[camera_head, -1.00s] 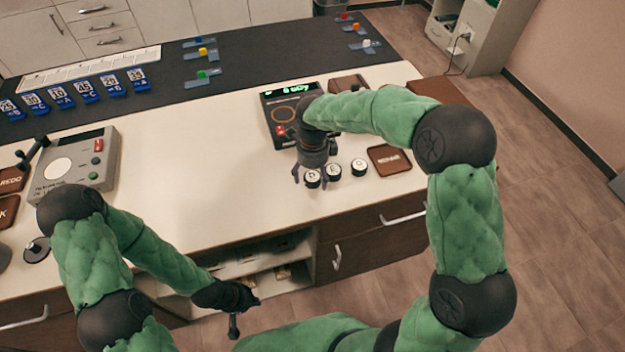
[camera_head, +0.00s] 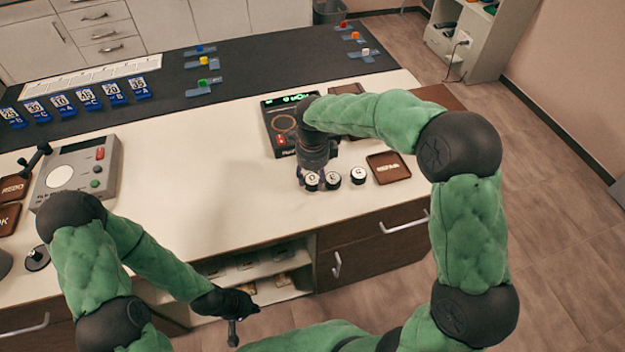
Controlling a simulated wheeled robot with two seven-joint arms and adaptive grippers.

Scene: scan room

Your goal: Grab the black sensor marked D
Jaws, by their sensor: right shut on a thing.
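Three small round black sensors with white lettered tops stand in a row near the table's front edge. The leftmost, marked D (camera_head: 311,180), is between the fingers of my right gripper (camera_head: 311,184), which points down and is shut on it. The sensor marked E (camera_head: 333,179) is close to its right, and the one marked G (camera_head: 358,175) is further right. The D sensor appears to be at table level; a lift cannot be made out. My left gripper (camera_head: 235,318) is low in front of the table, away from the sensors; its opening is unclear.
A black device with a green display (camera_head: 284,128) stands behind the sensors. A brown tray (camera_head: 388,168) is to their right. A grey device (camera_head: 78,168) stands at the left. Blue number cards (camera_head: 88,98) line the dark mat. The middle of the table is clear.

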